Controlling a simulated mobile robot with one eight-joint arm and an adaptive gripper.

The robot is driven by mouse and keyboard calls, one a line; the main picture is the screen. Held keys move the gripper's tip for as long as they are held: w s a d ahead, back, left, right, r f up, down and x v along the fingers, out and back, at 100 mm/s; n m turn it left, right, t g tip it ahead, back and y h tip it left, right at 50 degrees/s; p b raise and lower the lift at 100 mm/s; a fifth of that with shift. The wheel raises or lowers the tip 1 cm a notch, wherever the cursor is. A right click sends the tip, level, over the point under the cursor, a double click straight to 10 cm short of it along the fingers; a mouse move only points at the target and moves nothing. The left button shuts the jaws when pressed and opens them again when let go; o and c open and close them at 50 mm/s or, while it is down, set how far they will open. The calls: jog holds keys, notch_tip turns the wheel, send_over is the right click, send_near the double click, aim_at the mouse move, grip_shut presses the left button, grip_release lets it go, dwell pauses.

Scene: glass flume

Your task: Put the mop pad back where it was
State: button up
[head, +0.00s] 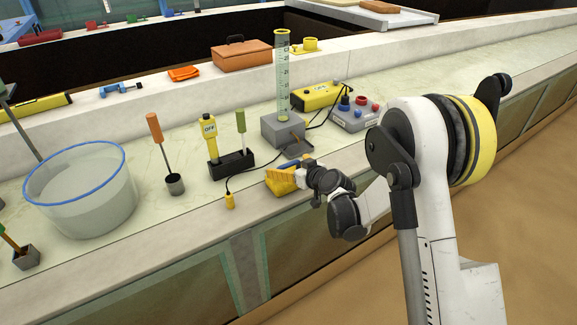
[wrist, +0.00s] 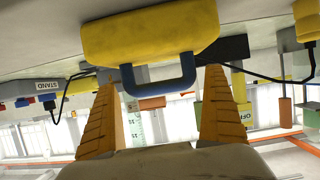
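The likely mop pad is a yellow block (wrist: 150,34) with a blue handle (wrist: 158,88), large in the wrist view, which looks upside down. My gripper (wrist: 161,74) is open, with its orange ribbed fingers spread to both sides of the handle. Neither finger visibly touches the handle. In the head view my gripper (head: 284,179) is low at the front of the pale bench.
A grey block with a measuring cylinder (head: 282,85) stands behind my gripper. A grey control box (head: 355,117) is to its right. A black holder (head: 231,165) with upright tools and a clear blue-rimmed tub (head: 85,200) are to the left. A black cable crosses the bench nearby.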

jog(key=shift+r, duration=0.15)
jog(key=shift+s+d+r, duration=0.2)
jog(key=shift+s, duration=0.05)
jog(key=s+d+r+m+g+h+p, duration=0.1)
jog(key=s+d+r+h+p, duration=0.1)
jog(key=s+d+r, duration=0.55)
jog(key=s+d+r+m+g+h+p, duration=0.15)
jog(key=s+d+r, duration=0.25)
jog(key=s+r, duration=0.6)
jog(key=s+d+m+g+h, duration=0.1)
jog(key=s+d, duration=0.4)
jog(key=s, duration=0.5)
jog(key=s+d+m+h, duration=0.3)
jog(key=s+d, duration=0.1)
jog(key=s, duration=0.7)
jog(key=shift+d+r+g+p, duration=0.3)
jog(key=shift+d+g+p, duration=0.05)
jog(key=shift+d+p, duration=0.05)
